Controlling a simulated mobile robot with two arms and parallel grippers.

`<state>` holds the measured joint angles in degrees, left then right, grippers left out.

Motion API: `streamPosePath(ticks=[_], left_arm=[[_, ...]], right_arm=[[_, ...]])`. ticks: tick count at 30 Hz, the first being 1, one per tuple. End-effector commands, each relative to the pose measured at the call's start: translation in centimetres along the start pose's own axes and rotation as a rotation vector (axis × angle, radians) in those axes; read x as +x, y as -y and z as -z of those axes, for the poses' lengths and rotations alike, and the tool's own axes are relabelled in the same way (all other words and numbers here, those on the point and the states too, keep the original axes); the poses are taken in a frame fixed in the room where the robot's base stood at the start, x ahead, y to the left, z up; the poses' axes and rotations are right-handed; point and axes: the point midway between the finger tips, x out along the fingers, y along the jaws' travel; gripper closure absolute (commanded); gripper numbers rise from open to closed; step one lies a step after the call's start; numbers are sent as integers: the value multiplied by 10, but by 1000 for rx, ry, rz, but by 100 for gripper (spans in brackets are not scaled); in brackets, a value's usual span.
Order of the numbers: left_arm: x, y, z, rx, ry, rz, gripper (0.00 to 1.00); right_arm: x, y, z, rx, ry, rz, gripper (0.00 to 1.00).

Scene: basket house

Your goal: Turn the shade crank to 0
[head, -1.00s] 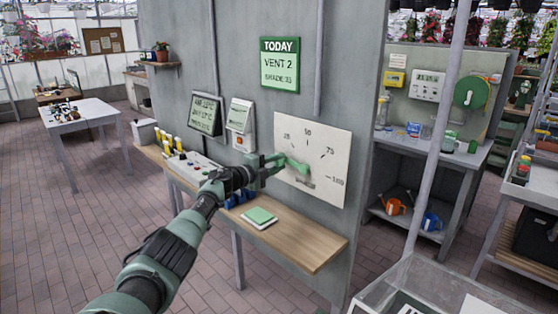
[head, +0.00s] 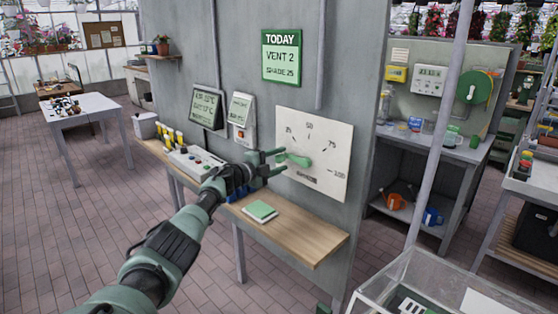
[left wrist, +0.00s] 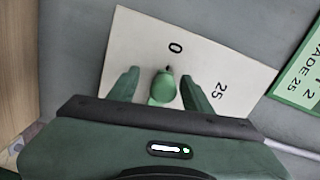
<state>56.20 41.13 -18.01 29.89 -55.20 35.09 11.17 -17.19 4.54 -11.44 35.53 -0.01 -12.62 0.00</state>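The green shade crank (head: 296,160) is on a white dial plate (head: 325,135) on the grey wall; the head view shows 25, 50, 75 and 100 on it. The crank's handle points left. In the left wrist view the round green knob (left wrist: 163,88) stands just below the 0 and lines up with its mark. My left gripper (head: 276,162) is in front of the handle. Its two fingers are spread on either side of the knob, with gaps visible in the left wrist view (left wrist: 161,86). My right gripper is not in view.
A wooden shelf (head: 300,244) with a green notebook (head: 259,211) runs below the dial. A control box (head: 196,164) stands left of my gripper. A green sign (head: 281,57) reads TODAY, VENT 2, SHADE 25. A glass-sided case (head: 400,275) is at the lower right.

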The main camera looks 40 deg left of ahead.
Motion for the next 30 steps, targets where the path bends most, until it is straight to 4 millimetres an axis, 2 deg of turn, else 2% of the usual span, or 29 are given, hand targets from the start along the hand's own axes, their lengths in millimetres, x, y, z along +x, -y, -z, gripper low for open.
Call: streamPosePath(ticks=[11, 17, 24, 30], left_arm=[[-8, 3, -2, 4, 4, 3, 51], [-29, 2, 0, 6, 0, -1, 51], [-61, -2, -2, 5, 2, -1, 51], [-76, 0, -1, 3, 1, 1, 51]], right_arm=[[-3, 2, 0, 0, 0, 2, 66], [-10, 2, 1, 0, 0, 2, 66], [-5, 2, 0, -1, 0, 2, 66], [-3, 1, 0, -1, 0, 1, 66]])
